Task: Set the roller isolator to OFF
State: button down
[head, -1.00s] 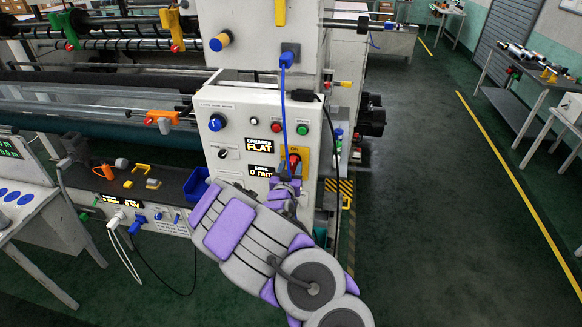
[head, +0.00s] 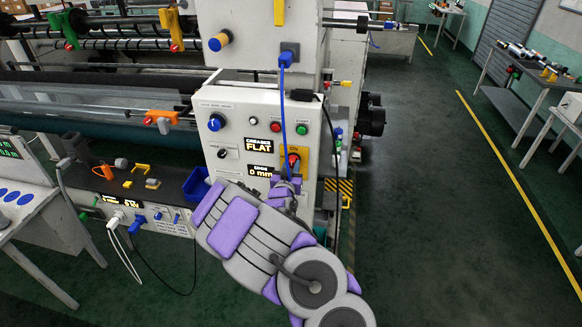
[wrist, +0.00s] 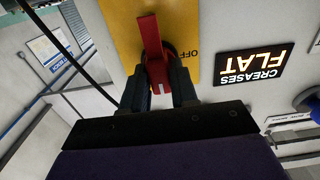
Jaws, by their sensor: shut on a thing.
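The roller isolator is a red lever handle (head: 292,161) on a yellow plate (head: 303,154) on the front of the white control panel, low on its right side. In the wrist view the red handle (wrist: 151,35) stands out from the yellow plate (wrist: 122,28), and the word OFF shows on the plate to the right of the handle. My gripper (wrist: 158,90) has its two dark fingers on either side of the handle and is shut on it. In the head view my gripper (head: 291,186) comes from below and hides the handle's lower part.
A blue cable (head: 284,110) hangs down the panel just left of the isolator. Red (head: 276,126) and green (head: 301,129) buttons sit above it. The displays read CREASES FLAT (head: 258,143) and EDGE 0 mm (head: 261,172). The floor to the right is clear.

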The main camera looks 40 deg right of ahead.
jog(key=shift+n+b, duration=0.4)
jog(key=shift+b, duration=0.1)
jog(key=n+b, duration=0.2)
jog(key=n, duration=0.2)
jog(key=n+b, duration=0.3)
jog(key=n, duration=0.1)
jog(key=shift+w+a, duration=0.15)
jog(key=shift+f+n+b, duration=0.15)
jog(key=shift+n+b, duration=0.5)
jog(key=shift+n, duration=1.65)
jog(key=shift+f+n+b, duration=0.1)
jog(key=shift+n+b, duration=0.5)
jog(key=shift+n, duration=1.7)
jog(key=shift+a, duration=0.15)
jog(key=c, duration=1)
grip_release()
jog(key=shift+w, duration=0.15)
jog(key=shift+o, duration=0.2)
